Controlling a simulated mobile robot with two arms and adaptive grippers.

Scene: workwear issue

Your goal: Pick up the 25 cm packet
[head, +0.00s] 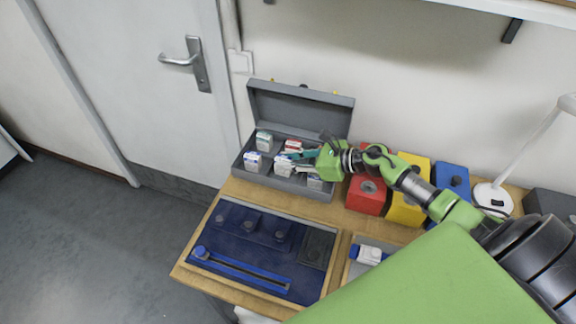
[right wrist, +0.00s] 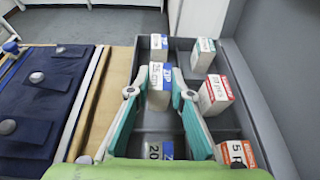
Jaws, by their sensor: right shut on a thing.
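The held packet (right wrist: 159,92) is white with a blue patch, and its label appears to read 25 cm. It also shows in the head view (head: 283,166). My right gripper (right wrist: 160,92) is shut on it, one teal finger on each side; in the head view the gripper (head: 286,163) reaches into the grey case (head: 241,172) from the right. I cannot tell whether the packet's base is clear of the case floor. Other blue-marked packets stand at the case's left end (head: 253,161) and nearer the gripper's wrist (head: 314,181). My left gripper is not in view.
A green-marked packet (right wrist: 203,56) and red-marked packets (right wrist: 215,94) stand in the row along the case's back. The open lid (head: 300,108) rises behind. Red (head: 366,196), yellow (head: 405,211) and blue bins stand to the right. A navy cloth tray (head: 260,245) lies in front.

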